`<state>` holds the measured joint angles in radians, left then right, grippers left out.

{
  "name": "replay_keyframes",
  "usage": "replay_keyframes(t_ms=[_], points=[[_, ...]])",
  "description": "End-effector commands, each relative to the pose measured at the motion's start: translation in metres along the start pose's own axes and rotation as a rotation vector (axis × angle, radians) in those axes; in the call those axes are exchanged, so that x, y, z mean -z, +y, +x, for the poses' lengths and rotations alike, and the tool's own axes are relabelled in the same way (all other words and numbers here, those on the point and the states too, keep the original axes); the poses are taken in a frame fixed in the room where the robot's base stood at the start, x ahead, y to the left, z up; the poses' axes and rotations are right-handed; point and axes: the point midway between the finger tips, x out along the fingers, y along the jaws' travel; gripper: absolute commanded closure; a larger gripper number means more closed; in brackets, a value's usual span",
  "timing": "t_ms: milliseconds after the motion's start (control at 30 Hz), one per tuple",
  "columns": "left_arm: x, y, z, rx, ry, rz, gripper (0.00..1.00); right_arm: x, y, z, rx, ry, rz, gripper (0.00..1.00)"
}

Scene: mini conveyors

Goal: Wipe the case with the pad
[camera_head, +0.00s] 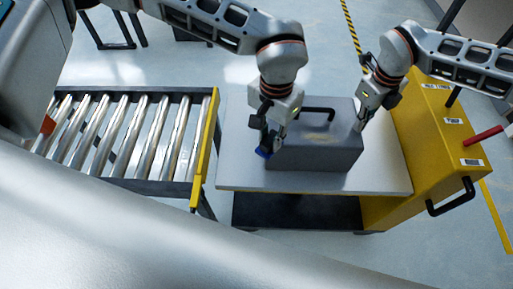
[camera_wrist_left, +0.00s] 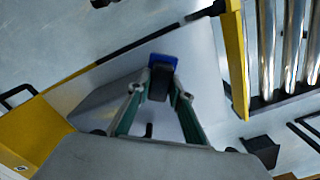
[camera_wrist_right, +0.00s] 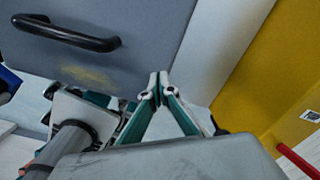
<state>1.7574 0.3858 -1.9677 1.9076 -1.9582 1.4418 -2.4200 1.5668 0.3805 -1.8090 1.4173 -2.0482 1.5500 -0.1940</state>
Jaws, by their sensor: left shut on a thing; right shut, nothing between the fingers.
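The grey case (camera_head: 315,157) stands on the light cart top, with a black handle (camera_head: 318,109) on its upper face. A yellowish smudge (camera_wrist_right: 88,76) lies on that face beside the handle. My left gripper (camera_head: 268,143) is shut on the blue pad (camera_head: 263,153) by its black grip block (camera_wrist_left: 160,84). The pad is at the case's left side in the head view; whether it touches the case I cannot tell. My right gripper (camera_head: 359,126) is shut and empty at the case's right edge; its closed fingertips show in the right wrist view (camera_wrist_right: 158,88).
A roller conveyor (camera_head: 130,135) with a yellow end rail (camera_head: 207,150) stands left of the cart top (camera_head: 235,180). A yellow cabinet part with a black handle (camera_head: 450,197) is at the right. The front strip of the cart top is clear.

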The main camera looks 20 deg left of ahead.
Motion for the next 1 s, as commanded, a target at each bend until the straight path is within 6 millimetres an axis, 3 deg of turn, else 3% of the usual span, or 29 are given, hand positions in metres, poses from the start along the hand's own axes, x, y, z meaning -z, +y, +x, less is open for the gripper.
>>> replay_keyframes(t_ms=[300,500,667,1000], points=[[0.073,0.028,-0.049,-0.008,0.024,-0.246,0.97,0.000,0.000,0.000,0.000,0.000,0.000,1.00],[0.089,0.042,-0.067,-0.006,0.031,-0.342,0.97,0.000,0.000,0.000,0.000,0.000,0.000,1.00],[0.090,0.043,-0.062,-0.005,0.031,-0.356,0.97,0.000,0.000,0.000,0.000,0.000,0.000,1.00],[0.091,0.043,-0.029,-0.006,0.030,-0.353,0.97,0.000,0.000,0.000,0.000,0.000,0.000,1.00]])
